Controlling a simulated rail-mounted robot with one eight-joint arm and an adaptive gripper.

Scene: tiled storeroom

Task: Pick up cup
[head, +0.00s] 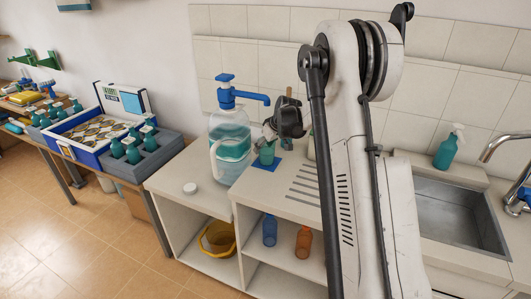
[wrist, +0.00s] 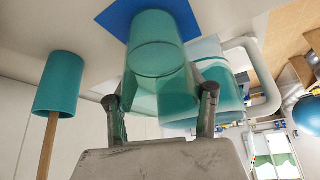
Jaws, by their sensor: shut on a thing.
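A translucent teal cup (wrist: 158,62) is between the two fingers of my gripper (wrist: 160,98) in the wrist view. The fingers are shut on its sides. In the head view the cup (head: 266,153) shows below my gripper (head: 269,136), over a blue square mat (head: 258,165) on the white counter. The mat (wrist: 118,16) also shows behind the cup in the wrist view. I cannot tell whether the cup touches the mat. The fingers partly hide the cup in the head view.
A large water jug with a blue pump (head: 229,135) stands close left of the cup. A teal holder with a wooden stick (wrist: 60,85) stands on the other side.

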